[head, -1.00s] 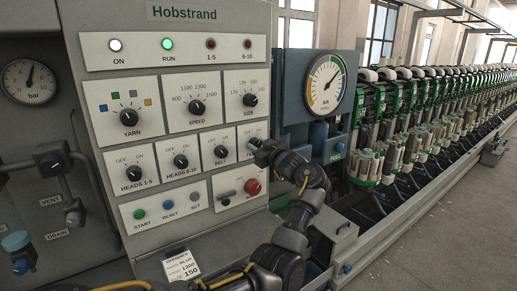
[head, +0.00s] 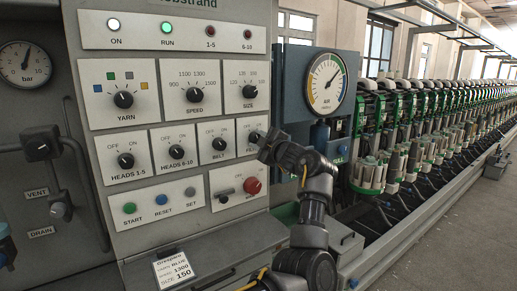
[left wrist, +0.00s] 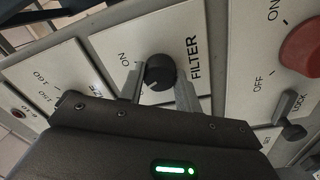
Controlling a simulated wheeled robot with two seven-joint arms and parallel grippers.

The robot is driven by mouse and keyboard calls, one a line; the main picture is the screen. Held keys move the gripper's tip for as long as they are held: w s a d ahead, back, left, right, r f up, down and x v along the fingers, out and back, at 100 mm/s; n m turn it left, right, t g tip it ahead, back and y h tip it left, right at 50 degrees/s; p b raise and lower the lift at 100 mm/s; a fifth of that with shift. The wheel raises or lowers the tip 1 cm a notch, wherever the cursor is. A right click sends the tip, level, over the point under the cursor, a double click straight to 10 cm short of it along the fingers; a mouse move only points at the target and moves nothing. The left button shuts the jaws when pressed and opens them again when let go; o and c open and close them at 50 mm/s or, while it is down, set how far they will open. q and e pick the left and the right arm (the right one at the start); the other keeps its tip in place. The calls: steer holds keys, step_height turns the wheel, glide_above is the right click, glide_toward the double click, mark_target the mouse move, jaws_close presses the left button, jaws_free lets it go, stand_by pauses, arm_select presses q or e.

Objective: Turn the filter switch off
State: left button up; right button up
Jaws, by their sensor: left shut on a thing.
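The filter switch is a round black knob (left wrist: 160,72) on a white plate labelled FILTER in the left wrist view. An ON label shows beside it; its OFF label is hidden there. In the head view the filter knob (head: 254,136) shows at the right end of the lower knob row, partly covered by my left gripper (head: 264,145). My left gripper (left wrist: 160,88) has one finger on each side of the knob and is shut on it. I cannot tell clearly which way the knob points. My right gripper is not in view.
The belt knob (head: 219,144) is just left of the filter knob, and the size knob (head: 249,91) is above it. A red knob (head: 252,186) and a dark lock lever (left wrist: 291,130) sit below. A round gauge (head: 327,84) stands to the right.

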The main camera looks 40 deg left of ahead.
arm_select(q)
steer(key=shift+n+b, duration=0.5)
steer(key=shift+n, duration=0.3)
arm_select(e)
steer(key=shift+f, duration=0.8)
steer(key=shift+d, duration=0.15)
arm_select(q)
steer(key=o, duration=0.6)
steer(key=shift+c, duration=0.2)
steer(key=o, duration=0.4)
steer(key=b+v, duration=0.3)
steer(key=v, duration=0.7)
steer(key=shift+s+d, duration=0.15)
steer(key=shift+d, duration=0.25)
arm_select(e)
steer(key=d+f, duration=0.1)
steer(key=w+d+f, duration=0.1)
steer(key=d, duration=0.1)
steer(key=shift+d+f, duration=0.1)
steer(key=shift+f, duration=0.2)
arm_select(q)
steer(key=shift+f, duration=0.1)
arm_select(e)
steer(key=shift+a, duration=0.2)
